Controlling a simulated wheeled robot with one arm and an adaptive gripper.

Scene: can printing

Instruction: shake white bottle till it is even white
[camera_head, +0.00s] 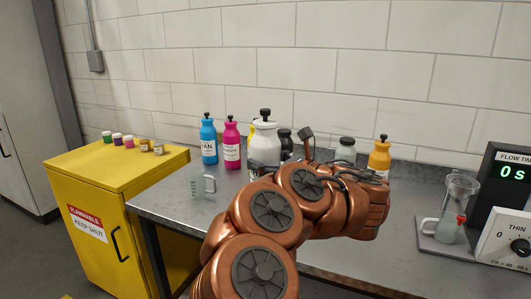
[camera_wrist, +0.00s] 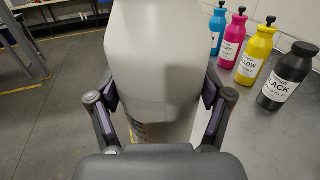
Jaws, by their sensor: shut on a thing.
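The white bottle (camera_head: 264,147) with a black cap stands upright in the head view, above the bench behind my arm, which hides its lower part. I cannot tell whether the bottle touches the bench.
Cyan (camera_head: 208,140), magenta (camera_head: 231,145), black (camera_wrist: 288,76) and yellow (camera_wrist: 257,55) bottles stand close by. An orange bottle (camera_head: 380,156) and a grey bottle (camera_head: 346,150) stand to the right. A beaker (camera_head: 456,208) and timer (camera_head: 508,180) are at far right. A yellow cabinet (camera_head: 95,215) adjoins the bench.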

